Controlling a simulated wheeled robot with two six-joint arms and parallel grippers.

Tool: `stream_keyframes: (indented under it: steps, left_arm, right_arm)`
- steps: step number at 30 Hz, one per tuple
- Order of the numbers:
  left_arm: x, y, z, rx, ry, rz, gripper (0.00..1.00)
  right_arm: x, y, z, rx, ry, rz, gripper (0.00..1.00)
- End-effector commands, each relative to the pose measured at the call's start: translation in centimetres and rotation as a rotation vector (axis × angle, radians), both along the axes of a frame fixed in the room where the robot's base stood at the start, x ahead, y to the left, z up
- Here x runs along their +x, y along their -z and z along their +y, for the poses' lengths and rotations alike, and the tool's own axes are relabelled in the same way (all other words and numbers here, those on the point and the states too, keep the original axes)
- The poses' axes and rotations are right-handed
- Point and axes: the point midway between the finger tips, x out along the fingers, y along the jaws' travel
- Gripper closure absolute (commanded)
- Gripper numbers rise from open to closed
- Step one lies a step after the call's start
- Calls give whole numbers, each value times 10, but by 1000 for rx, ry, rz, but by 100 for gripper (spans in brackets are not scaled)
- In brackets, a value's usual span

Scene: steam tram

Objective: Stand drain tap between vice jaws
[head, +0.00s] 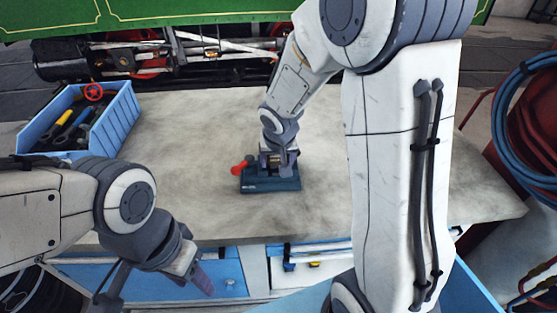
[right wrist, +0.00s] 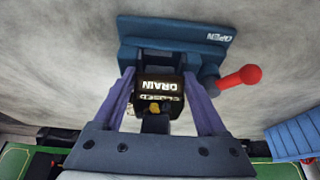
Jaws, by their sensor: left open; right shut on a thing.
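The blue vice (head: 270,184) stands on the bench with its red handle (head: 240,166) to the left. In the right wrist view, the vice (right wrist: 170,34) lies beyond my fingertips. My right gripper (right wrist: 164,88) is shut on the drain tap (right wrist: 158,88), a dark body lettered DRAIN and CLOSED with a small brass part. In the head view, my right gripper (head: 278,160) is right at the vice and mostly covers the tap. I cannot tell how deep the tap sits between the jaws. My left gripper (head: 204,282) is open and empty, low in front of the bench edge.
A blue crate (head: 119,119) of tools, with a red valve wheel, stands at the bench's back left. The bench top (head: 190,130) is clear around the vice. Drawers sit below the front edge. Blue hose (head: 528,130) hangs at the right. The green tram is behind.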

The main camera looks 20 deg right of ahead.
Motion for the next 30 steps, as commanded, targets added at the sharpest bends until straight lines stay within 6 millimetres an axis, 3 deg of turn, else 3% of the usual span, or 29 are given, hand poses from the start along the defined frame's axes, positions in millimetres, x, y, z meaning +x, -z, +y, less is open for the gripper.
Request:
stream_keyframes:
  steps: [30]
  left_arm:
    - [0, 11, 0, 0, 0, 0, 50]
  right_arm:
    - [1, 9, 0, 0, -1, -2, 100]
